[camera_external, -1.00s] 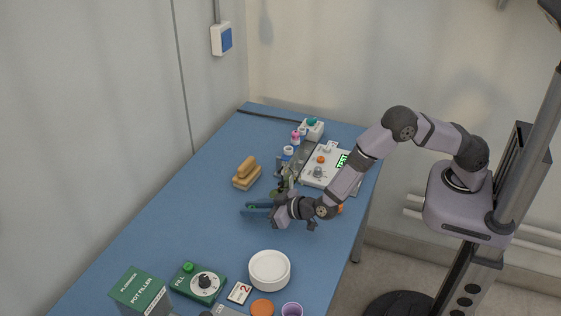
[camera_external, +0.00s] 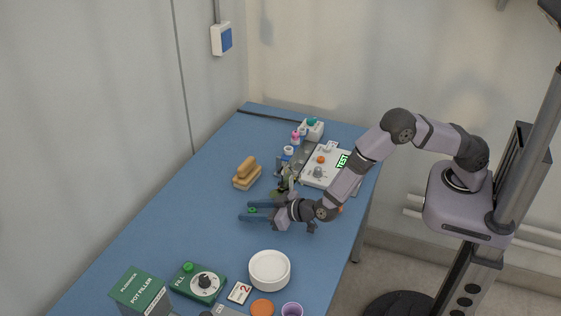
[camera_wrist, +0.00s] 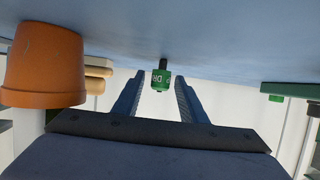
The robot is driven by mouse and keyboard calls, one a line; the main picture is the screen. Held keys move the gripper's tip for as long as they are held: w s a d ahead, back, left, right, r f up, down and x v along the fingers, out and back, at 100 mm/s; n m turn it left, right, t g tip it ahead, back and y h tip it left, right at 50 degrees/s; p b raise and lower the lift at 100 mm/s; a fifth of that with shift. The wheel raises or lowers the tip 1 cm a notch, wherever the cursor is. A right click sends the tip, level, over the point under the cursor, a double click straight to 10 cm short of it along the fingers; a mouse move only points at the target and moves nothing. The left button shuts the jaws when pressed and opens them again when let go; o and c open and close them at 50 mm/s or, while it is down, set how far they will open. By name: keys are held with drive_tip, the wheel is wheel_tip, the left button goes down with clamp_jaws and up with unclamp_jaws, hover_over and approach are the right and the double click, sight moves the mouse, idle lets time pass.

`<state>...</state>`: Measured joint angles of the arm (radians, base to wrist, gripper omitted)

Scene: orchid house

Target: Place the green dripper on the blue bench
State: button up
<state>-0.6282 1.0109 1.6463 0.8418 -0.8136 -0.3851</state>
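The green dripper (camera_wrist: 160,80) shows in the wrist view between my two fingertips, with a gap on either side. It has white letters and a dark tip that points at the blue bench surface. In the outside view it is a small green spot (camera_external: 252,210) between the fingers, low over or on the blue bench (camera_external: 190,215); exact contact is too small to tell. My gripper (camera_external: 248,211) is open, low at the bench, with blue fingers spread around the dripper. It also shows in the wrist view (camera_wrist: 160,85).
A terracotta pot (camera_wrist: 42,62) is close on the left in the wrist view. Tan blocks (camera_external: 247,174) lie behind the gripper. A white dish (camera_external: 269,270), green dial box (camera_external: 199,283) and pot filler carton (camera_external: 142,292) stand in front. The bench's left-middle is clear.

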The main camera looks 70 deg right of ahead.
drive_tip(key=b+v, duration=0.1)
drive_tip(key=v, duration=1.1)
drive_tip(key=shift+r+b, duration=0.2)
drive_tip(key=shift+b, duration=0.15)
drive_tip(key=shift+w+d+r+g+y, duration=0.2)
drive_tip(key=shift+d+r+g+y, duration=0.1)
drive_tip(key=shift+r+g, duration=0.2)
drive_tip(key=s+d+r+g+p, duration=0.1)
drive_tip(key=s+d+g, duration=1.1)
drive_tip(key=s+d, duration=1.3)
drive_tip(key=shift+s+d+r+g+p, duration=0.25)
drive_tip(key=shift+s+r+g+p, duration=0.1)
drive_tip(key=shift+s+p, duration=0.45)
